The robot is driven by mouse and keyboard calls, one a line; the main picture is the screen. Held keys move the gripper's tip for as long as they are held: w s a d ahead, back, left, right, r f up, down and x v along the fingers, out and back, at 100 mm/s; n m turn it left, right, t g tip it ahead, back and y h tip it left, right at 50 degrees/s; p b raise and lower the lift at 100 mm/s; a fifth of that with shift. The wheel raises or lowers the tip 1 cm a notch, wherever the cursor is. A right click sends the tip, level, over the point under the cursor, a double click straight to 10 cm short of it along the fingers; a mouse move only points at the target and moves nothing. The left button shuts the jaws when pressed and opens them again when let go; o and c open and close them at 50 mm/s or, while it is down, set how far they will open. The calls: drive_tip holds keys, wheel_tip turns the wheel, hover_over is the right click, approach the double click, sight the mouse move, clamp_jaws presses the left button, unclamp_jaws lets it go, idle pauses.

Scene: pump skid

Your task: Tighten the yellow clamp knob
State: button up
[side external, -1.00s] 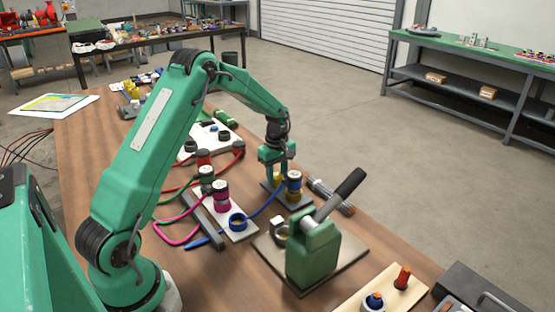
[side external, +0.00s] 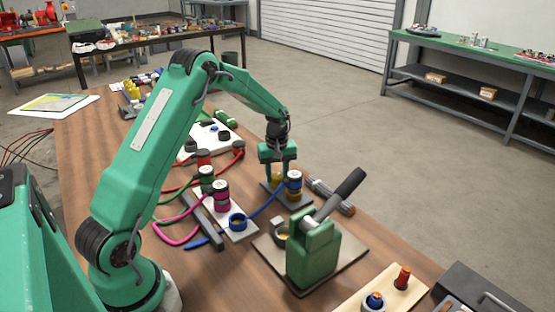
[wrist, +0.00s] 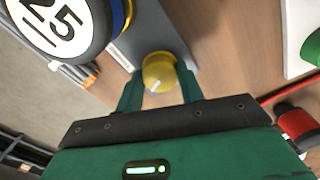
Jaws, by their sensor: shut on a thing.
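The yellow clamp knob (wrist: 159,70) is a round knob with a short white mark on its top, above a grey plate (wrist: 140,40). My gripper (wrist: 158,88) has one green finger on each side of the knob and is shut on it. In the side external view my gripper (side external: 278,175) points straight down at the grey plate, and its fingers largely hide the knob there.
A dark blue cylinder with a white label reading 25 (wrist: 55,22) stands close beside the knob; it also shows in the side view (side external: 294,181). A green lever press (side external: 313,252) stands in front. A red-capped fitting (wrist: 296,124) is at right in the wrist view.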

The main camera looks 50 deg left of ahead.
sight(277, 176)
drive_tip(key=m, duration=1.3)
drive_tip(key=shift+r, duration=0.1)
drive_tip(key=shift+m, duration=0.4)
drive_tip(key=o, duration=1)
wheel_tip(277, 176, up, 7)
drive_tip(key=shift+r, duration=0.4)
